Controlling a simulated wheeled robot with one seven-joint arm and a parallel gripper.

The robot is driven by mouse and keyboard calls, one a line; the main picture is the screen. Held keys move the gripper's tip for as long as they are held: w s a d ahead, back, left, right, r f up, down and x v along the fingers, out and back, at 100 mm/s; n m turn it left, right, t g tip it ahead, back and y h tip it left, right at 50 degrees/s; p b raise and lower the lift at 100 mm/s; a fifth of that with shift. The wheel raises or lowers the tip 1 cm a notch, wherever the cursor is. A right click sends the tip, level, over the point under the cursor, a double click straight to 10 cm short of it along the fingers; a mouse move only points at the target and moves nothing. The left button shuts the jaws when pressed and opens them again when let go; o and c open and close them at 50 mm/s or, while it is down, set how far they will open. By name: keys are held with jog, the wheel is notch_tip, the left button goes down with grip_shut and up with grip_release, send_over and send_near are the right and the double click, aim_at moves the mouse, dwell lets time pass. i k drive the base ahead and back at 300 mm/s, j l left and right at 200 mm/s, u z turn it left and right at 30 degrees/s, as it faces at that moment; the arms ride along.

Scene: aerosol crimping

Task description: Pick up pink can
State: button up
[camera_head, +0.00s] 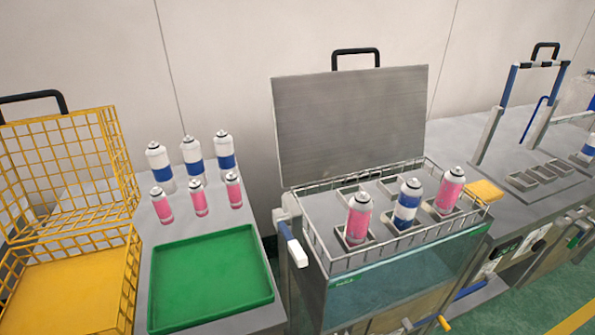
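Three pink cans stand upright in a row on the grey table at the left: a left one (162,205), a middle one (199,198) and a right one (233,190). Two more pink cans stand in slots of the machine's rack (345,262), one at the left (358,218) and one at the right (449,191). A blue and white can (407,204) stands between them in the rack. My gripper is not in view.
Three blue and white cans (194,158) stand behind the pink row. An empty green tray (210,278) lies in front. A yellow wire basket (70,285) is at the left. The machine's grey lid (350,120) stands open. A yellow sponge-like block (484,191) is at the right.

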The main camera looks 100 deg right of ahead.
aim_at(452, 180)
jog(key=k+z, duration=0.25)
jog(key=k, duration=2)
